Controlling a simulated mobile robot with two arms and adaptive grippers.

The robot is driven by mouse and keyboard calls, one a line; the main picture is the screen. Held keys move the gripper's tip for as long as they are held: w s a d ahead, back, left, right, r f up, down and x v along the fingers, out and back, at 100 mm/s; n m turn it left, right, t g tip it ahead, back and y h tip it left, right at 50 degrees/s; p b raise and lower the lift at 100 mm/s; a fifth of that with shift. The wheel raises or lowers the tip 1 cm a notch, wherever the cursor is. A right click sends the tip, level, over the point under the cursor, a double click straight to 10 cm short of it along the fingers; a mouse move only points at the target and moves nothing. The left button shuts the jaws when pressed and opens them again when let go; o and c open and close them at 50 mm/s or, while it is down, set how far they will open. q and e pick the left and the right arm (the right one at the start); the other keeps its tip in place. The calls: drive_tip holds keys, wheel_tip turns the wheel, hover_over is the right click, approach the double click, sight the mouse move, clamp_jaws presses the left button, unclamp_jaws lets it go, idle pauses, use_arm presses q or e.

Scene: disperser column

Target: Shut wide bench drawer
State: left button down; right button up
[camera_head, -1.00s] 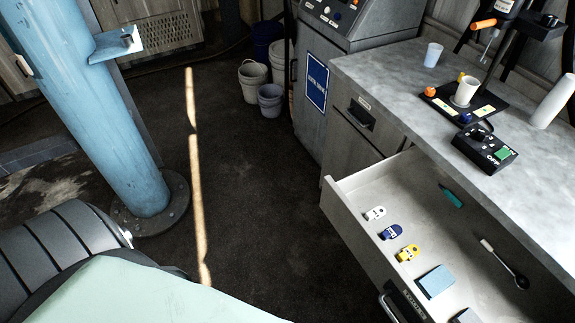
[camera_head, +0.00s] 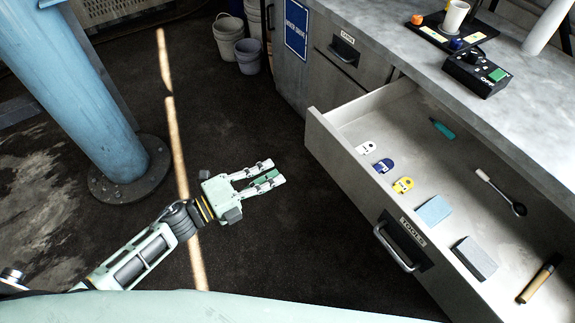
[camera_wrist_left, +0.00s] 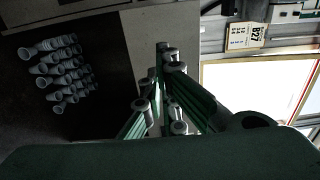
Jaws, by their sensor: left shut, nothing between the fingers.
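The wide bench drawer (camera_head: 345,185) is pulled well out from the bench at the right of the head view. Its front faces lower left, with a grey bar handle (camera_head: 398,252) and a label above it. My left gripper (camera_head: 276,172) is over the dark floor, left of the drawer front and apart from it. It is shut and empty, its fingers pointing right toward the drawer. The left wrist view also shows its fingers, with no drawer handle between them. My right gripper is not in view.
The drawer holds coloured tags (camera_head: 385,166), a blue block (camera_head: 434,210), a grey block (camera_head: 475,258), a spoon (camera_head: 500,190) and a brown-handled tool (camera_head: 540,278). A control box (camera_head: 477,74) sits on the bench top. A blue column (camera_head: 85,100) stands left. Floor between is clear.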

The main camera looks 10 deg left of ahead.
sight(321, 148)
use_arm(q)
drive_tip(key=b+x, duration=0.1)
drive_tip(key=x, duration=1.2)
drive_tip(key=shift+a, duration=0.15)
drive_tip(key=shift+w, duration=0.1)
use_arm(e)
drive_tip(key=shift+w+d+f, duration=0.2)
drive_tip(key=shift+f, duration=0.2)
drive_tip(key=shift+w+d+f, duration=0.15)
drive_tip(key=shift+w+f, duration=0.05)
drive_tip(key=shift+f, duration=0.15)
